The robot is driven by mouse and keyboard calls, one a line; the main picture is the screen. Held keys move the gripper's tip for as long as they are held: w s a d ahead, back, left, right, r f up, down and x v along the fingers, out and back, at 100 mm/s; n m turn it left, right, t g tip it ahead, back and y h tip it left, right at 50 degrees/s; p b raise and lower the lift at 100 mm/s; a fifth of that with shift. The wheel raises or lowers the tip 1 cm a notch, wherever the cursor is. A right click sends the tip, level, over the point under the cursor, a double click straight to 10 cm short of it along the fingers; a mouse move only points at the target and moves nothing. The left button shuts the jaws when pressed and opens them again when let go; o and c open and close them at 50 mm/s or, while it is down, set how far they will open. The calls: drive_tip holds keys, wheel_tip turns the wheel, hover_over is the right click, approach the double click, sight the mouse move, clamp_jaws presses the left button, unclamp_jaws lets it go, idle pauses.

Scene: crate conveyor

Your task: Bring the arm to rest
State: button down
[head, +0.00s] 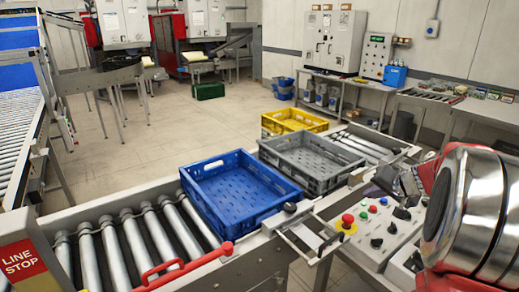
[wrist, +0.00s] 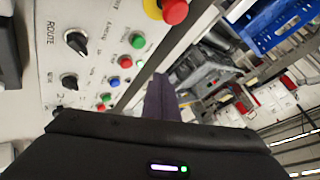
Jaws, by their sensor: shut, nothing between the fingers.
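My gripper (wrist: 160,92) shows in the wrist view as a dark body with purple-grey fingers together and nothing between them. In the head view my gripper (head: 384,184) is at the right, just above the far edge of the control panel (head: 385,236). The panel has a red emergency button on a yellow base (head: 347,222), small coloured buttons and black knobs. In the wrist view the panel (wrist: 112,30) lies left of the fingers. I cannot tell the exact gap between gripper and panel.
A roller conveyor (head: 130,232) carries a blue crate (head: 240,205), a grey crate (head: 318,178) and a yellow crate (head: 277,118), all empty. A red lever (head: 185,270) is at its near edge. A metal bracket (head: 308,235) sticks out beside the panel.

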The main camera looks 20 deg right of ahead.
drive_tip(key=s+a+r+n+g+y, duration=0.1)
drive_tip(key=s+a+r+n, duration=0.15)
drive_tip(key=a, duration=0.95)
drive_tip(key=s+a+r+n+g+y, duration=0.1)
drive_tip(key=s+a+r+n, duration=0.15)
drive_tip(key=a, duration=0.95)
drive_tip(key=s+a+f+n, duration=0.1)
drive_tip(key=s+a+n, duration=0.1)
drive_tip(key=s+a, duration=0.4)
drive_tip(key=s+a+f+n+g+h, duration=0.1)
drive_tip(key=s+a+n, duration=0.2)
drive_tip(key=s+a, duration=0.4)
drive_tip(key=s, duration=0.5)
drive_tip(key=shift+s+a+f+g, duration=0.2)
drive_tip(key=shift+a+g, duration=0.05)
drive_tip(key=shift+g, duration=0.05)
drive_tip(key=shift+d, duration=0.1)
